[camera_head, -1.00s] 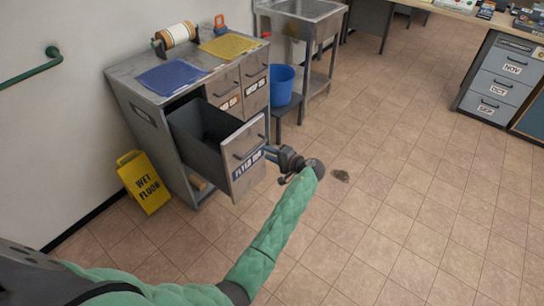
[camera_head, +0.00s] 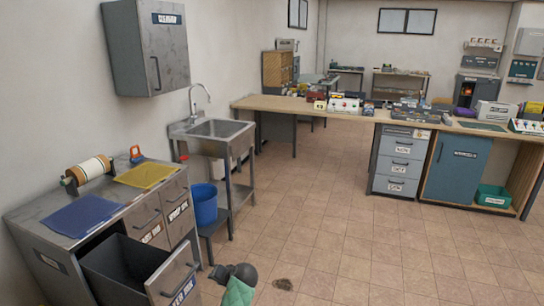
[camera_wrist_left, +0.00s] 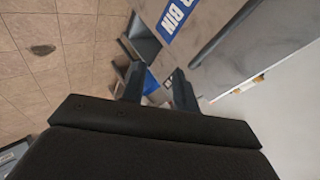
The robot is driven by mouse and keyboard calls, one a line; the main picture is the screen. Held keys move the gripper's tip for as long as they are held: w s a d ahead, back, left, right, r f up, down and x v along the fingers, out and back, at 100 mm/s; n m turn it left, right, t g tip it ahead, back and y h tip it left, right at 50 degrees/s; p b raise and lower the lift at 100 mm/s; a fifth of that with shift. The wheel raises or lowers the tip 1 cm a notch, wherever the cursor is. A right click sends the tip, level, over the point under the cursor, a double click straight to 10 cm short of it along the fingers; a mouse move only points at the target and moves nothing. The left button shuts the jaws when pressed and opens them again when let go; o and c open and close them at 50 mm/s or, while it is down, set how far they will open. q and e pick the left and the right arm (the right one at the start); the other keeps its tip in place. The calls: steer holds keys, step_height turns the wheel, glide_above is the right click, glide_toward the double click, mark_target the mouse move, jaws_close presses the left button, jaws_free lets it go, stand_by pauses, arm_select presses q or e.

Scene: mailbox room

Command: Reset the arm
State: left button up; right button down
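My left gripper (camera_head: 216,272) shows at the bottom of the head view, at the end of my green-sleeved arm. It is close to the front of the pulled-out drawer (camera_head: 172,282) of the grey metal cabinet. In the left wrist view its two dark fingers (camera_wrist_left: 158,88) stand apart with nothing gripped between them. The drawer front with a blue label ending in "BIN" (camera_wrist_left: 178,16) lies just beyond the fingers; whether they touch it I cannot tell. My right gripper is not in view.
A blue bucket (camera_head: 204,205) stands beside the cabinet, near a metal sink (camera_head: 214,130). A wall cabinet (camera_head: 146,48) hangs at left. A long workbench (camera_head: 300,106) with drawers (camera_head: 399,165) runs across the back. Tiled floor is clear in the middle, with a dark stain (camera_head: 283,284).

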arm_select(q)
steer(key=s+d+f+h, duration=0.3)
steer(key=s+f+h, duration=0.1)
steer(key=s, duration=0.6)
steer(key=s+d+f+h, duration=0.3)
steer(key=s+f+h, duration=0.1)
steer(key=s, duration=0.5)
steer(key=s+f+g, duration=0.1)
steer(key=s+f, duration=0.3)
steer(key=s, duration=0.6)
steer(key=s+a+f+g, duration=0.1)
steer(key=s+f, duration=0.4)
steer(key=s, duration=0.5)
steer(key=s+a+f+g, duration=0.1)
steer(key=s+f+g, duration=0.2)
steer(key=s, duration=0.7)
step_height(320, 180, down, 2)
steer(key=shift+s+f+h, duration=0.2)
steer(key=shift+s+h, duration=0.1)
steer(key=shift+s, duration=0.05)
